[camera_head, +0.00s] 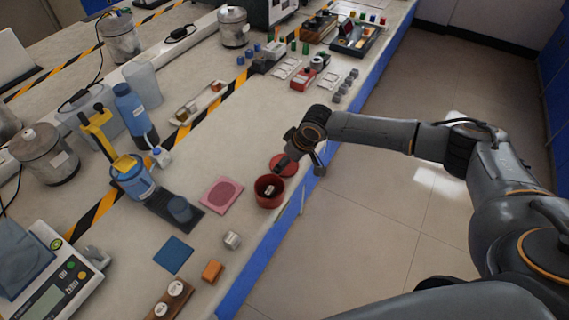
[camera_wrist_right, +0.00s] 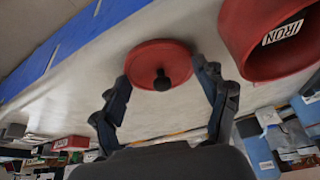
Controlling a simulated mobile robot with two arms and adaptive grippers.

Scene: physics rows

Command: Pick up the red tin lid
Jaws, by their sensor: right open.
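The red tin lid (camera_head: 284,164), a round disc with a dark knob, lies on the bench near its blue front edge, partly covered by my gripper. It also shows in the right wrist view (camera_wrist_right: 144,57), its knob facing the camera. My right gripper (camera_head: 301,166) is open and empty above the lid. In the wrist view its two fingers (camera_wrist_right: 165,95) stand on either side of the lid's knob side; I cannot tell if they touch it. The open red tin (camera_head: 268,194), labelled IRON in the wrist view (camera_wrist_right: 262,52), stands right beside the lid. My left gripper is not in view.
A pink mat (camera_head: 221,194) and a small grey metal piece (camera_head: 232,240) lie near the tin. Bare bench lies beyond the lid; the blue bench edge (camera_head: 297,203) drops to the floor.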

